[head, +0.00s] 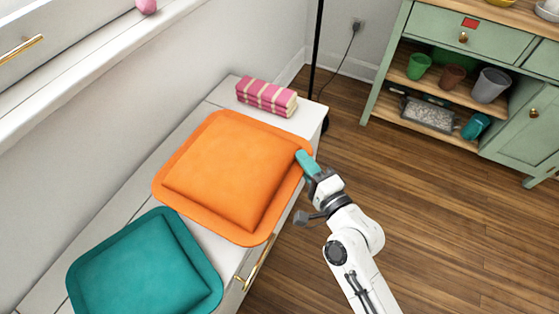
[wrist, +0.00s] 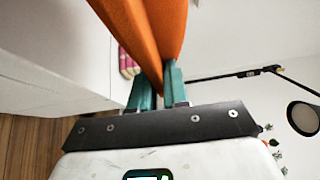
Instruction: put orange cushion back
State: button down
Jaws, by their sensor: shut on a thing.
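The orange cushion (head: 230,170) is a square pad with a flat rim, above the white bench between the teal cushion and the pink striped bundle. My gripper (head: 306,160) is at its right edge, with teal fingers shut on the rim. In the wrist view the orange cushion (wrist: 150,35) runs up from between the two teal fingers (wrist: 157,88). Its right and front edges overhang the bench's front edge. Whether its underside touches the bench is hidden.
A white bench (head: 222,86) runs along the wall. A teal cushion (head: 145,270) lies at its near end, and a pink striped folded cloth (head: 266,97) at its far end. A green cabinet (head: 470,60) with pots stands at right. Wooden floor (head: 440,220) between is clear.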

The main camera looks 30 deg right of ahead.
jog(key=w+f+b, duration=0.1)
jog(key=w+f, duration=0.1)
jog(key=w, duration=0.1)
jog(key=w+f+b, duration=0.2)
jog(key=w, duration=0.1)
jog(key=w+f+b, duration=0.1)
jog(key=w+f, duration=0.2)
jog(key=shift+d+f+b, duration=0.1)
jog(key=shift+d+b, duration=0.15)
jog(key=shift+b, duration=0.15)
jog(key=shift+w+f, duration=0.25)
jog(key=shift+f, duration=0.1)
jog(key=shift+w+f+b, duration=0.1)
jog(key=shift+f+b, duration=1.45)
jog(key=shift+b, duration=0.05)
jog(key=shift+f, duration=0.15)
jog(key=c, duration=1.1)
grip_release()
